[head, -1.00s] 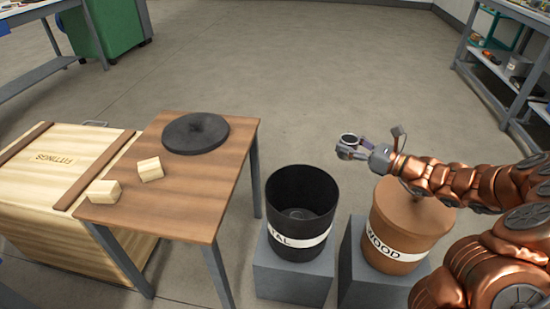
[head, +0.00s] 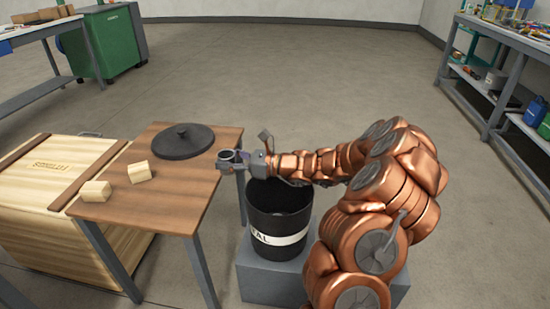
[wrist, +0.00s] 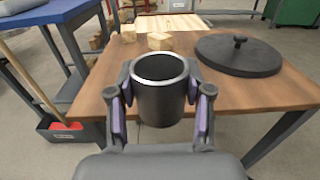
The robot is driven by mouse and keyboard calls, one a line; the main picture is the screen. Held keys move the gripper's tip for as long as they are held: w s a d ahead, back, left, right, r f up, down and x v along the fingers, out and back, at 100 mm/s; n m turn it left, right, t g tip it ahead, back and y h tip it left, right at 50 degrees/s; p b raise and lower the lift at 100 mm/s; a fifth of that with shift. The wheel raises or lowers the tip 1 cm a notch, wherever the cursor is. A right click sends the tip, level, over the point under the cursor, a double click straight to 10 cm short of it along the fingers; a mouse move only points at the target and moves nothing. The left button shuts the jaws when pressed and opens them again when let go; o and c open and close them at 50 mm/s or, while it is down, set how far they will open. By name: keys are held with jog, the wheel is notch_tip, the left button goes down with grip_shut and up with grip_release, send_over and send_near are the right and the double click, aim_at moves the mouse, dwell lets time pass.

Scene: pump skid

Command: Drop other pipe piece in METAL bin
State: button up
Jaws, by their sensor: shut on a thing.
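My gripper (head: 232,160) is shut on a short dark pipe piece (wrist: 160,94) with a bright metal rim. In the wrist view the pipe piece is upright between the two fingers, its open end facing up. In the head view my gripper is at the right edge of the wooden table, a little left of the METAL bin's mouth. The black METAL bin (head: 278,222) stands open on a grey block; my arm crosses above it and hides part of its rim. Its label is partly visible.
The wooden table (head: 185,195) holds a round black lid (head: 185,141), also in the wrist view (wrist: 240,55), and two wood blocks (head: 139,172) (head: 95,191). A FITTINGS crate (head: 40,215) stands left. My arm hides the WOOD bin. Floor behind the bins is clear.

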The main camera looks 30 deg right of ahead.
jog(key=s+d+f+m+t+h+b, duration=0.1)
jog(key=s+d+m+t+h, duration=0.1)
jog(key=d, duration=0.6)
jog(key=s+d+f+m+t+h, duration=0.1)
jog(key=s+d+h, duration=0.15)
jog(key=d, duration=0.65)
notch_tip(320, 180, down, 6)
jog(key=b, duration=0.5)
jog(key=shift+b, duration=0.3)
jog(key=shift+a+y, duration=0.1)
jog(key=shift+y, duration=0.15)
jog(key=o, duration=1.3)
jog(key=v, duration=1.2)
jog(key=shift+a, duration=0.1)
